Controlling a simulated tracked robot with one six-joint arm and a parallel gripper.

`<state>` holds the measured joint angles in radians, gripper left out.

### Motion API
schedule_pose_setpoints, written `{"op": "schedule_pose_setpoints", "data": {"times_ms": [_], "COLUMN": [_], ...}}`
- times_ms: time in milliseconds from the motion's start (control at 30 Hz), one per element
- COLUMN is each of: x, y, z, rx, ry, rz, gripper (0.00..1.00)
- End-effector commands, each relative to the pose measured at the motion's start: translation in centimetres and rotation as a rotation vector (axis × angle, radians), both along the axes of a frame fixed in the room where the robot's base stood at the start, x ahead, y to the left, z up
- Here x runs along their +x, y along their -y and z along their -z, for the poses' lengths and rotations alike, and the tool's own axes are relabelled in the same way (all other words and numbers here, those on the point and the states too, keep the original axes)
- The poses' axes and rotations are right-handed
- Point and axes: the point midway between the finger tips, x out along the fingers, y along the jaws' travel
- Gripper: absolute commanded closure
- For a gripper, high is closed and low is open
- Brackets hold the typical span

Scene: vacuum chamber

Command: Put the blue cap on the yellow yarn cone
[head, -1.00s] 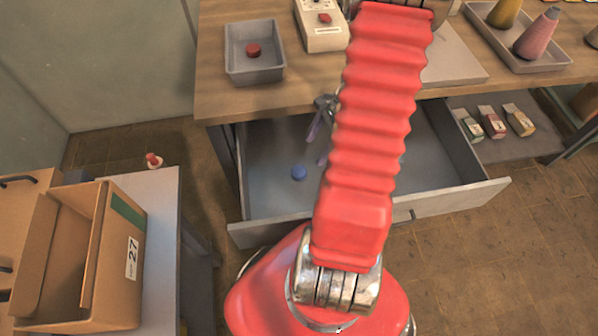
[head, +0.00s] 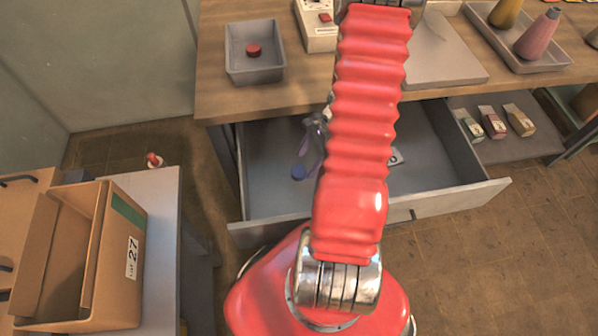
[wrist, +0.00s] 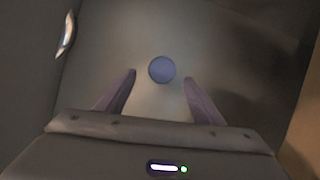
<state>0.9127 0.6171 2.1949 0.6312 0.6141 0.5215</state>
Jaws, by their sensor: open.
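The blue cap (head: 298,173) lies on the floor of the open drawer (head: 262,195), in the drawer's left part. In the wrist view the round blue cap (wrist: 162,69) sits ahead of and between my two fingertips, touching neither. My gripper (head: 312,160) is open and empty over the drawer, close to the cap, with part of it hidden behind my red arm. Its fingers (wrist: 159,76) are spread in the wrist view. A yellow yarn cone (head: 505,12) stands on the tray at the top right, cut off by the picture's edge.
A pink cone (head: 538,36) stands on the grey tray (head: 490,38). A grey bin (head: 254,70) with a red cap (head: 253,50) is on the wooden bench (head: 215,100). Several small boxes (head: 492,122) lie on a lower shelf. A cardboard box (head: 120,260) stands at left.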

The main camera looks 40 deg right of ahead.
Motion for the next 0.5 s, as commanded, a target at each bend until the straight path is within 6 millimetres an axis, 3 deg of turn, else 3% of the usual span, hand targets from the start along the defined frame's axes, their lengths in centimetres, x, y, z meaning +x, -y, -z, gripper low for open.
{"op": "schedule_pose_setpoints", "data": {"times_ms": [300, 500], "x": [1.0, 1.2], "y": [-1.5, -1.8], "z": [3.2, 4.3], "rx": [0.002, 0.0], "ry": [-0.002, -0.001], "rz": [0.0, 0.0], "gripper": [0.38, 0.38]}}
